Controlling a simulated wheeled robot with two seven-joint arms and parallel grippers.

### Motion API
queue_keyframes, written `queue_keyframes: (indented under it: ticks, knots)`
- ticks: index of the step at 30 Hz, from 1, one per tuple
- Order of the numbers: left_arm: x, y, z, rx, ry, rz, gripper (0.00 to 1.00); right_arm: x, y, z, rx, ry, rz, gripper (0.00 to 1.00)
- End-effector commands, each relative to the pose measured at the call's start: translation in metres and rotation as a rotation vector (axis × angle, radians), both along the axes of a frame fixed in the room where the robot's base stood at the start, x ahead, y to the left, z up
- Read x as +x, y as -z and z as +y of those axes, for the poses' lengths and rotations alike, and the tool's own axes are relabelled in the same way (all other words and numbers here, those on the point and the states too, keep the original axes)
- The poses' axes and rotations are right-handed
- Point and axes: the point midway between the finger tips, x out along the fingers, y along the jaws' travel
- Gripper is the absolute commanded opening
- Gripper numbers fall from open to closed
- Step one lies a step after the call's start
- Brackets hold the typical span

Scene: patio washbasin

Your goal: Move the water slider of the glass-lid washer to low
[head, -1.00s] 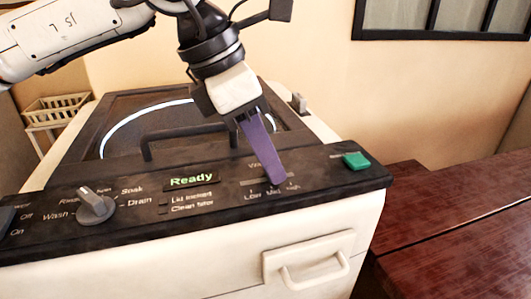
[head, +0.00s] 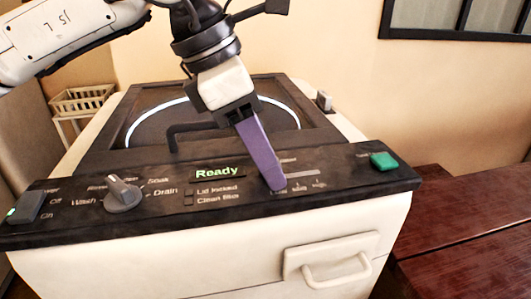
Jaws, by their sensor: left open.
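The glass-lid washer (head: 330,227) stands in front of me with its lid (head: 190,127) down. Its dark front panel carries the water slider track (head: 304,175), with Low, Mid and High marks below it. My left gripper (head: 276,186) points down at the panel, its purple finger at the left, Low end of the track. The slider knob is hidden behind the finger, and I cannot tell whether they touch. The panel display (head: 217,172) reads Ready. My right gripper is not in view.
A round dial (head: 123,194) and a power rocker (head: 25,207) sit on the panel's left part. A green button (head: 383,161) is at its right end. A dark red wooden table (head: 465,240) stands to the right. A basket (head: 82,99) sits at the back left.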

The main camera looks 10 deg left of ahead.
Motion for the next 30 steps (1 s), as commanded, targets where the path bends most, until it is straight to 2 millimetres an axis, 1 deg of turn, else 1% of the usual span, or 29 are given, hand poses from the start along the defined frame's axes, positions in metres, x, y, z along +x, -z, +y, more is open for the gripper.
queue_keyframes:
  ticks: [2,5,12,18,22,30]
  knots:
    - [0.000,-0.003,0.001,-0.001,0.000,0.000,0.42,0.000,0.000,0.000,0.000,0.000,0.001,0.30]
    - [-0.002,-0.014,0.004,-0.002,0.000,-0.002,0.42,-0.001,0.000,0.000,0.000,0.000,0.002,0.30]
    - [-0.009,-0.058,0.021,-0.003,-0.003,-0.003,0.42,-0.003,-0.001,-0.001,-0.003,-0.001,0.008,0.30]
    - [-0.014,-0.086,0.032,0.000,-0.001,-0.002,0.42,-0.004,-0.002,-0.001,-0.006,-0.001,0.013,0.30]
    - [-0.016,-0.094,0.035,0.000,0.000,0.000,0.42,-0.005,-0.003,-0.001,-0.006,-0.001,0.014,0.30]
    - [-0.017,-0.095,0.036,0.001,0.000,0.000,0.42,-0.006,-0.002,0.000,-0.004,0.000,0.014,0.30]
